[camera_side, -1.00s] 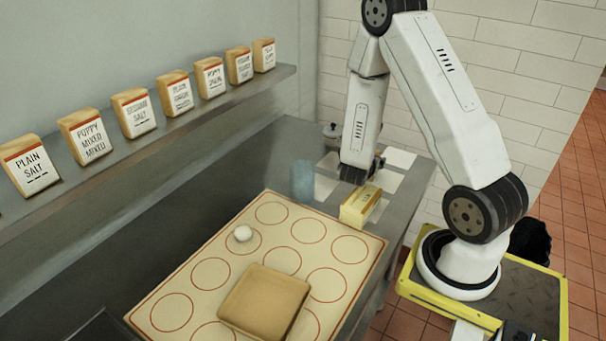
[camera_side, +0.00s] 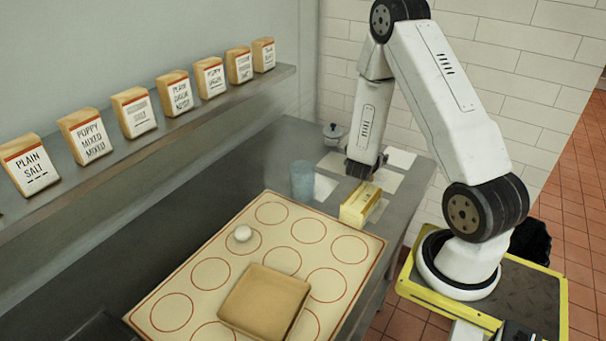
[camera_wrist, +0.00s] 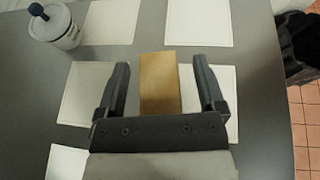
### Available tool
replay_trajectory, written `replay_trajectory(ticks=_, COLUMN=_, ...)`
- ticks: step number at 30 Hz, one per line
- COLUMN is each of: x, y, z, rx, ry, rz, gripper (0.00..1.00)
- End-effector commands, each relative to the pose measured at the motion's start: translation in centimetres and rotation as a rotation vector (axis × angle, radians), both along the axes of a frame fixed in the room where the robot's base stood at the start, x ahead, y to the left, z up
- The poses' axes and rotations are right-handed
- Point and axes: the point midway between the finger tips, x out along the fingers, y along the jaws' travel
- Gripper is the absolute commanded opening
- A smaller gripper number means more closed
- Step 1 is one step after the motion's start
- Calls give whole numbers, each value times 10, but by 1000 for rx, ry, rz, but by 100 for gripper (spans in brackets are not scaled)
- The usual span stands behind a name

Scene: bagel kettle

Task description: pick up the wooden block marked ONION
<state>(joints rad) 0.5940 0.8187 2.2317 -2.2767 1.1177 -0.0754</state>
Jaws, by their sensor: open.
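A wooden block (camera_side: 360,205) lies on the grey counter just in front of my gripper (camera_side: 362,170) in the side view. It looks pale yellow there, and its marking is too small to read. In the wrist view a plain tan-brown block (camera_wrist: 160,88), which seems to be the same one, lies lengthwise between the two fingers of my gripper (camera_wrist: 160,66). The fingers are apart, with a gap on each side of the block. My gripper is open and empty. How high the fingertips are above the block is hard to tell.
White squares (camera_wrist: 90,95) lie around the block. A lidded jar (camera_wrist: 55,27) and a bluish cup (camera_side: 303,181) stand nearby. A circle-marked board (camera_side: 210,272) holds a tan tray (camera_side: 265,300) and a white ball (camera_side: 242,233). Labelled blocks (camera_side: 85,135) line the wall shelf.

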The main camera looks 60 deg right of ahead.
Motion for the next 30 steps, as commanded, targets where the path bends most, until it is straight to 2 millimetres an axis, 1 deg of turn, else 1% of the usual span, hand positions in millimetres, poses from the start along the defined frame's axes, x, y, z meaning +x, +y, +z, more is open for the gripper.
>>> replay_trajectory(ticks=2, x=0, y=0, z=0, rx=0, ry=0, rz=0, gripper=88)
replay_trajectory(ticks=3, x=0, y=0, z=0, rx=0, ry=0, rz=0, gripper=82)
replay_trajectory(ticks=5, x=0, y=0, z=0, rx=0, ry=0, rz=0, gripper=63)
replay_trajectory(ticks=6, x=0, y=0, z=0, rx=0, ry=0, rz=0, gripper=50)
replay_trajectory(ticks=8, x=0, y=0, z=0, rx=0, ry=0, rz=0, gripper=31)
replay_trajectory(ticks=9, x=0, y=0, z=0, rx=0, ry=0, rz=0, gripper=18)
replay_trajectory(ticks=11, x=0, y=0, z=0, rx=0, ry=0, rz=0, gripper=0)
replay_trajectory(ticks=23, x=0, y=0, z=2, rx=-1, ry=-1, rz=0, gripper=0)
replay_trajectory(ticks=30, x=0, y=0, z=14, rx=-2, ry=-2, rz=0, gripper=0)
